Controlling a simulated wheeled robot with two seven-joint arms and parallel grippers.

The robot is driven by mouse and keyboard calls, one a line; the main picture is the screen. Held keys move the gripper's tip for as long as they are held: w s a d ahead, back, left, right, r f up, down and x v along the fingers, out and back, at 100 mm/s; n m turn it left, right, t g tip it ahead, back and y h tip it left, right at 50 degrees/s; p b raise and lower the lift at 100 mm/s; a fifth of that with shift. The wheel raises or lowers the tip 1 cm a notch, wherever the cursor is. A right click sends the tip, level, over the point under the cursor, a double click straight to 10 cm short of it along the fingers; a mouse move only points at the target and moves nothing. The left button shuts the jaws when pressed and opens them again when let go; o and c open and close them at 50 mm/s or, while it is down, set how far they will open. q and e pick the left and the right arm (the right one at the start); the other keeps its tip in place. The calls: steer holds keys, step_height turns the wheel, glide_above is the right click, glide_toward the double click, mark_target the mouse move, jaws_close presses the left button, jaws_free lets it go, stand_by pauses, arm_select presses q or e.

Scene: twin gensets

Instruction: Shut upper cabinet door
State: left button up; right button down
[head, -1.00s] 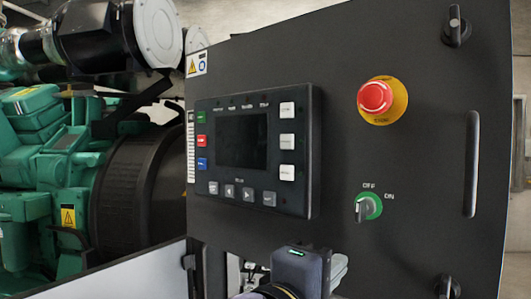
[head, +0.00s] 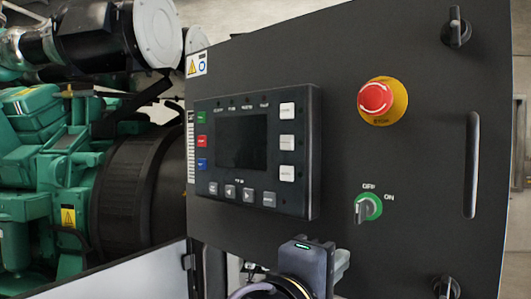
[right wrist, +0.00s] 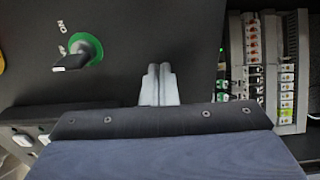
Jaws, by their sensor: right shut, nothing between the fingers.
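The upper cabinet door (head: 420,160) is a large black panel filling the right of the head view. It bears a control display, a red emergency stop and a green-ringed switch. It stands open: in the right wrist view, the door (right wrist: 130,30) ends at an edge with the cabinet's terminal blocks (right wrist: 265,65) showing beyond. My right gripper (head: 342,262) is low in front of the door's lower part. In the right wrist view its pale fingers (right wrist: 158,85) are together and empty, over the door face near that edge; contact cannot be told. My left gripper is out of view.
The emergency stop (head: 382,100), switch (head: 368,207) and control display unit (head: 255,150) stick out from the door. Dark latch knobs (head: 456,27) and a long handle slot (head: 471,165) are at its right side. A green engine (head: 45,170) stands at left.

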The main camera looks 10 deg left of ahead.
steer(key=shift+w+a+p+x, duration=0.5)
steer(key=shift+a+p+x, duration=0.45)
steer(key=shift+x, duration=4.05)
steer(key=shift+w+a+p+x, duration=0.5)
steer(key=shift+a+p+x, duration=0.4)
steer(key=shift+x, duration=4.05)
steer(key=b+v, duration=0.3)
steer(key=v, duration=0.6)
